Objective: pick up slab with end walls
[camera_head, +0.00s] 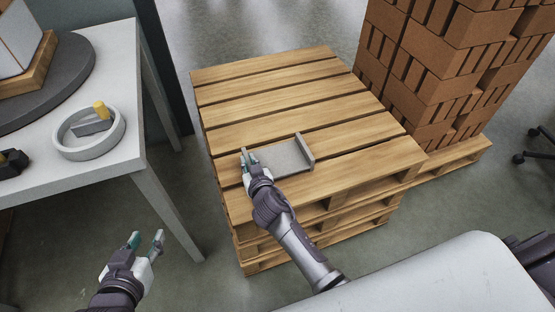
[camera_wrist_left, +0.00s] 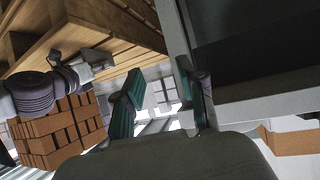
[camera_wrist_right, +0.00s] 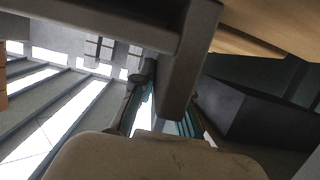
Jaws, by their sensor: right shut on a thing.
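The grey slab with end walls (camera_head: 285,160) lies on or just above the front part of the wooden pallet stack (camera_head: 345,159). Its right end wall (camera_head: 304,149) stands up; its left end is partly hidden by my right gripper. My right gripper (camera_head: 249,157) is shut on the slab's left end wall. In the right wrist view the grey wall (camera_wrist_right: 183,75) runs between the fingers. My left gripper (camera_head: 146,240) is open and empty, low in front of the white table. In the left wrist view its fingers (camera_wrist_left: 160,100) stand apart with nothing between them.
A white table (camera_head: 130,145) at the left bears a round grey tray (camera_head: 66,145) with a yellow-topped piece, and a dark turntable (camera_head: 75,68). A tall brick stack (camera_head: 430,70) stands on another pallet at the right. The rear of the front pallet is clear.

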